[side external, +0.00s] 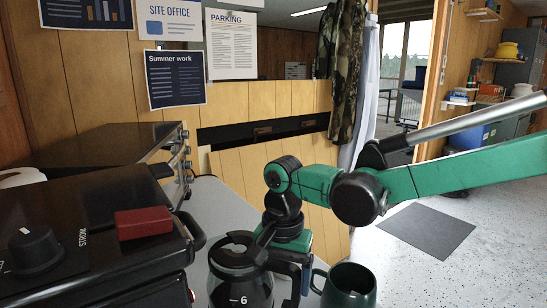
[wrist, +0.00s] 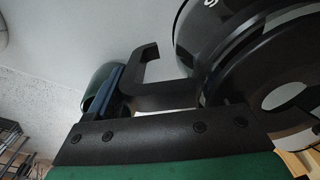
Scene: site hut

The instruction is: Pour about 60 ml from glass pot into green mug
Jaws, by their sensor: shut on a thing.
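The glass pot (side external: 240,284) has a black lid, a black handle and a white "6" mark. It looks upright at the bottom of the side view, with its base cut off. It fills the right of the wrist view (wrist: 232,50). My gripper (side external: 302,272) is shut on the pot's handle, with a blue finger pad showing. The gripper also shows in the wrist view (wrist: 117,98). The liquid level cannot be told.
A black machine with a knob (side external: 35,247) and a red block (side external: 143,223) on top stands at the left. A grey counter (side external: 213,196) runs beside it. A dark mat (side external: 427,229) lies on the floor at right.

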